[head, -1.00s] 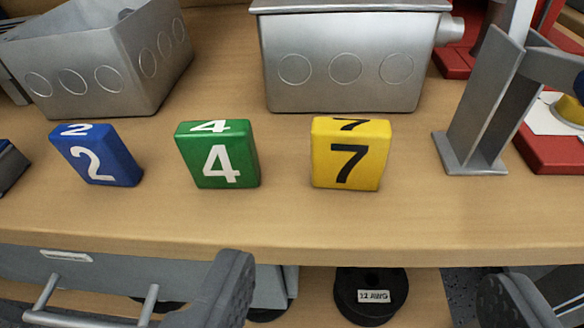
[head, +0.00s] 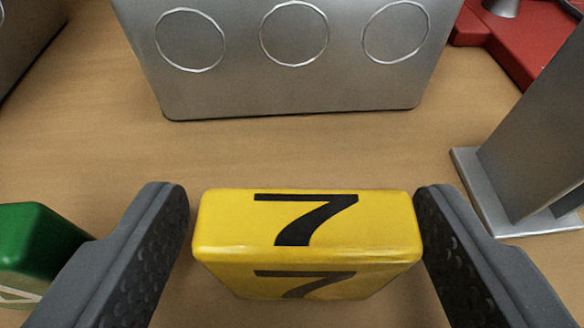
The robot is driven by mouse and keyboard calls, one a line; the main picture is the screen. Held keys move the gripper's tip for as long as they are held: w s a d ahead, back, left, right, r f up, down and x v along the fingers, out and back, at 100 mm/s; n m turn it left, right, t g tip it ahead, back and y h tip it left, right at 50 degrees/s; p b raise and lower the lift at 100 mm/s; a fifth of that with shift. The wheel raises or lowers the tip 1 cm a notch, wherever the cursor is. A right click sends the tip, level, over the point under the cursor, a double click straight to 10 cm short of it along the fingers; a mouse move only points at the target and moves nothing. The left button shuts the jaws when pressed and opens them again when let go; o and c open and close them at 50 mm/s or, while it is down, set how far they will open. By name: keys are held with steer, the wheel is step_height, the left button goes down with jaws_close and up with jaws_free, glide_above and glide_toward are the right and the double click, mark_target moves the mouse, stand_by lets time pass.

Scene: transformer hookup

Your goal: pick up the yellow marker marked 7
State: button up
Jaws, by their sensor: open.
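The yellow marker (head: 306,244) stands upright on the wooden bench, with a black 7 on its top and on its front face. My gripper (head: 300,215) is open, with one dark ridged finger on each side of the marker. The right finger is very close to the marker's right side; whether it touches I cannot tell. A narrow gap shows between the left finger and the marker's left side.
A green marker (head: 38,248) stands just left of my left finger, close to it. A grey metal box (head: 290,75) stands behind the yellow marker. A grey metal bracket (head: 535,150) stands at the right, with a red object (head: 520,45) behind it. Bare wood lies between marker and box.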

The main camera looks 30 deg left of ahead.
steer(key=shift+w+a+f, duration=0.1)
steer(key=shift+w+a, duration=0.1)
steer(key=shift+w, duration=0.3)
steer(key=c, duration=1)
steer(key=shift+c, duration=0.2)
